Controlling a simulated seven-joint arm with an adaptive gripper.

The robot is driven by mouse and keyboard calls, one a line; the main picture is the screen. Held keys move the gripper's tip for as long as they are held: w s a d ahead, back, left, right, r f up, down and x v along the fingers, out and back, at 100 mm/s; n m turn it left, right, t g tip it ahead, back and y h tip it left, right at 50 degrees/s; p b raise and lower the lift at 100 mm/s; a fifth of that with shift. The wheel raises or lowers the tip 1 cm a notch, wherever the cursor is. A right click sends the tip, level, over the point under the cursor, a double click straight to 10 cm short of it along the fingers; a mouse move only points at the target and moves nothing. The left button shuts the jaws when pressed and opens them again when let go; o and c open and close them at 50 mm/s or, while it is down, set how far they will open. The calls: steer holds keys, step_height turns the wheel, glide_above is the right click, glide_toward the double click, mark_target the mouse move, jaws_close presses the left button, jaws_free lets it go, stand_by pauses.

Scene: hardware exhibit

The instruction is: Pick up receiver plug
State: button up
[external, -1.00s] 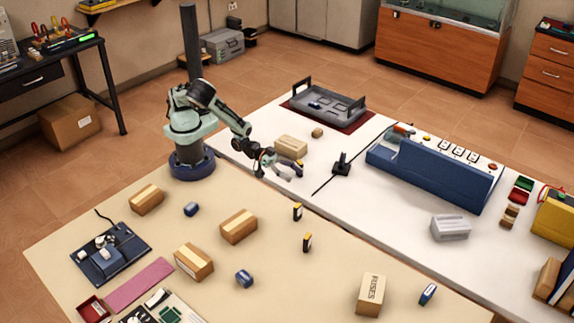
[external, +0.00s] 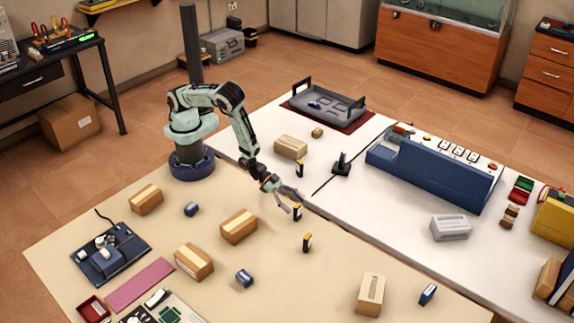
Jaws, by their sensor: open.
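My gripper (external: 293,203) is open near the seam between the beige table and the white table. Its fingers are beside or just above a small upright black piece with a yellow top (external: 297,214); I cannot tell whether they touch it. Two similar pieces stand apart: one (external: 307,242) nearer the camera on the beige table, one (external: 299,169) on the white table behind the gripper. No label tells which thing is the receiver plug.
Cardboard boxes (external: 239,227) and small blue blocks (external: 244,278) are spread over the beige table. A tan box (external: 291,147) and a black stand (external: 342,164) are on the white table, with a long blue housing (external: 432,170) to the right. Free room lies around the front-middle.

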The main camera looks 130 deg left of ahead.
steer(key=shift+x, duration=1.05)
steer(key=c, duration=1)
steer(key=shift+o, duration=0.2)
